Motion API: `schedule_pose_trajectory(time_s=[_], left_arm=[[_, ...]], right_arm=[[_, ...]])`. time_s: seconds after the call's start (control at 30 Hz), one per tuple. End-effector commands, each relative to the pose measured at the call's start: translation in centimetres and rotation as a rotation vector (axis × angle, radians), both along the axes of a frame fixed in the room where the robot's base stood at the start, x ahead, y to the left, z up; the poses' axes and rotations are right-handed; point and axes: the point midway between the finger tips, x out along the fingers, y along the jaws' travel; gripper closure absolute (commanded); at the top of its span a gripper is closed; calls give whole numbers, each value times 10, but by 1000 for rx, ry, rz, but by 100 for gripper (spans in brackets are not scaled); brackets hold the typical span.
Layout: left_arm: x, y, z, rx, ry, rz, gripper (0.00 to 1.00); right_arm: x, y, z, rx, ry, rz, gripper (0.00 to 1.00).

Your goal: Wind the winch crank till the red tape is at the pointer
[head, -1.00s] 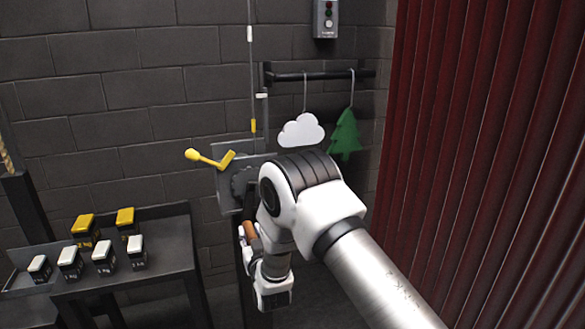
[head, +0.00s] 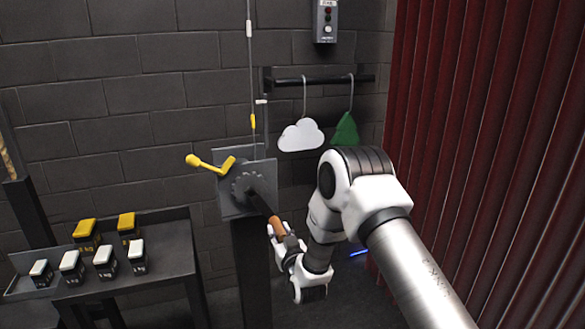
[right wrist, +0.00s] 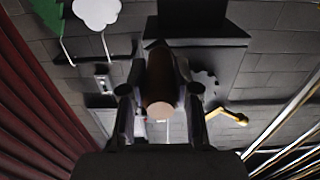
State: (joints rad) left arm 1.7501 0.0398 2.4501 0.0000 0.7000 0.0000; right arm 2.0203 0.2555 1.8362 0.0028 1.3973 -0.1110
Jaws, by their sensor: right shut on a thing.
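The winch (head: 232,203) is a grey plate with a toothed wheel (head: 245,188) on a dark post. Its dark crank arm (head: 262,205) points down and right to a brown grip (head: 277,226). My right gripper (head: 280,234) is shut on this grip; the right wrist view shows the grip (right wrist: 160,82) between the fingers (right wrist: 160,118). A yellow lever (head: 210,164) sits at the wheel's top left. The cable (head: 251,75) carries white tape (head: 249,28) and yellow tape (head: 253,122). A small white piece (head: 261,101), possibly the pointer, is beside it. I see no red tape. My left gripper is out of view.
A white cloud (head: 301,134) and green tree (head: 344,130) hang from a dark bar (head: 310,79). A button box (head: 325,20) is on the wall. Yellow- and white-topped weights stand on the left bench (head: 172,268). A red curtain (head: 480,130) borders the right.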

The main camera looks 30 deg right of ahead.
Motion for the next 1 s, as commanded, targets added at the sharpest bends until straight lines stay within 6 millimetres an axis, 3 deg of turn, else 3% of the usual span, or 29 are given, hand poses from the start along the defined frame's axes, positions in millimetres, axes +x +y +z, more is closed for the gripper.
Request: schedule_pose_trajectory(time_s=[0.27, 0.6, 1.0], left_arm=[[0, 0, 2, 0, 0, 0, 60], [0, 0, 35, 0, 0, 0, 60], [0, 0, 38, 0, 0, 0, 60]], right_arm=[[-1, -3, 1, 2, 5, -5, 100], [-6, -37, 40, 2, -1, -7, 100], [-6, -40, 45, 1, -4, -6, 100]])
